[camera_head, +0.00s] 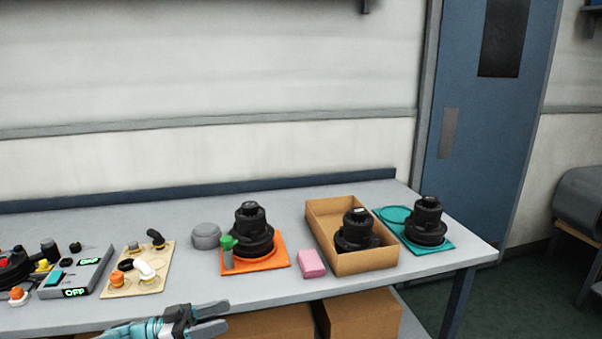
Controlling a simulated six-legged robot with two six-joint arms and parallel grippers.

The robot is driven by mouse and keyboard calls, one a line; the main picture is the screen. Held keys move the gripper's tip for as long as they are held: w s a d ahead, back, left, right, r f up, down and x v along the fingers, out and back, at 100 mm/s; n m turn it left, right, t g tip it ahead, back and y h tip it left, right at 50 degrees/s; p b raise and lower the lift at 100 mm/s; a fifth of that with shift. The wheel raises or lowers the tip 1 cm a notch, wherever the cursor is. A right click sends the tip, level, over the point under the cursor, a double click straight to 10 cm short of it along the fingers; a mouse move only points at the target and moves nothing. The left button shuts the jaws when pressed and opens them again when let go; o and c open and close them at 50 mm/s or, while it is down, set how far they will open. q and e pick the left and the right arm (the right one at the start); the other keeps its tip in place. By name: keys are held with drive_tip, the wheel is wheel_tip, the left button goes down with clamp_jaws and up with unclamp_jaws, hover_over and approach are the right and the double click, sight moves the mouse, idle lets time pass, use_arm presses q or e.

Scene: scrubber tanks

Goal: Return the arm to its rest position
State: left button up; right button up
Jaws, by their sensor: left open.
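My left gripper (210,321) is at the bottom of the head view, in front of the table's front edge. Its dark fingers point right and are apart, with nothing seen between them. The light-blue arm (135,331) behind it comes in from the lower left. My right gripper is not in view.
The grey table (200,290) holds a tan board (155,283), an orange mat (281,259) with a black tank (252,232), a pink block (311,263), a cardboard box (366,266) with a black unit inside, and a teal mat (443,247) with another. Boxes (360,318) stand below.

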use_arm(q)
drive_tip(key=w+d+f+n+t+y, duration=0.2)
drive_tip(key=d+f+n+t, duration=0.35)
drive_tip(key=n+t, duration=0.3)
drive_tip(key=s+d+f+n+g+y, duration=0.1)
drive_tip(key=s+f+n+y, duration=0.35)
drive_tip(key=f, duration=0.35)
drive_tip(key=s+d+f+n+g+y, duration=0.1)
drive_tip(key=s+f+n+y, duration=0.25)
drive_tip(key=f+y, duration=0.35)
drive_tip(key=s+f+g+y, duration=0.1)
drive_tip(key=s+f+g, duration=0.4)
drive_tip(key=s, duration=0.7)
drive_tip(key=s+a+f+g+y, duration=0.1)
drive_tip(key=s+f+g, duration=0.4)
drive_tip(key=s, duration=0.8)
drive_tip(key=shift+s+a+f+m+y, duration=0.15)
drive_tip(key=shift+a+f+m+y, duration=0.2)
drive_tip(key=shift+f, duration=0.55)
